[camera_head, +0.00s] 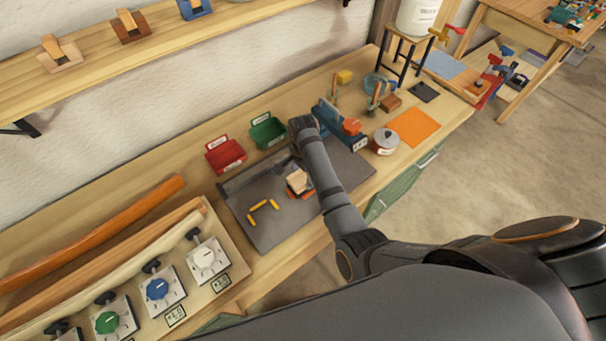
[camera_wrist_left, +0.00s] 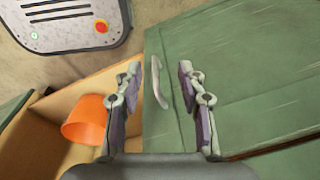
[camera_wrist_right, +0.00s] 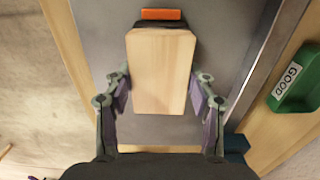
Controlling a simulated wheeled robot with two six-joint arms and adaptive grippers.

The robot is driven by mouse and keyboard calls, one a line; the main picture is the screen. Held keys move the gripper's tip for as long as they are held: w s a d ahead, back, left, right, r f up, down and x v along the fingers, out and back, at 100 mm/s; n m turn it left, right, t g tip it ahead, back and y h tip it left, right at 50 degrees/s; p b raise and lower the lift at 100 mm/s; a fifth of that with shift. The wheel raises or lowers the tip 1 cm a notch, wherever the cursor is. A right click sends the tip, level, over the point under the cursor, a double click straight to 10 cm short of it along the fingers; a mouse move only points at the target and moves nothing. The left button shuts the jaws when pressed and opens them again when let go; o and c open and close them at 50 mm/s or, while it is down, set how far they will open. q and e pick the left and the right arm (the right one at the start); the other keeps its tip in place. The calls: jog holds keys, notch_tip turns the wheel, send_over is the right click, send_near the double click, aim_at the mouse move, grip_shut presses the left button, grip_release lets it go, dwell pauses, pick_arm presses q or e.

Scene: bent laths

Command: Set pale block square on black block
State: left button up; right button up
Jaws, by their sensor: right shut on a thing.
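The pale block (camera_wrist_right: 162,72) is a light wood piece between the fingers of my right gripper (camera_wrist_right: 161,98), which is shut on it. In the head view the pale block (camera_head: 299,180) shows beside my right arm over the grey mat (camera_head: 262,226). A dark edge shows behind the pale block's far end in the right wrist view; it may be the black block, mostly hidden. An orange piece (camera_wrist_right: 161,14) lies just past that end. I cannot tell whether the pale block touches anything below. My left gripper (camera_wrist_left: 162,85) is open and empty, near green cabinet fronts.
Yellow pieces (camera_head: 263,209) lie on the mat to the left. A red bin (camera_head: 225,155) and a green bin (camera_head: 268,132) stand behind it. A blue tool (camera_head: 343,129) and a tin (camera_head: 385,141) stand to the right.

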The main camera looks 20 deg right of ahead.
jog(key=shift+f, duration=0.2)
jog(key=o, duration=1.4)
jog(key=shift+c, duration=0.2)
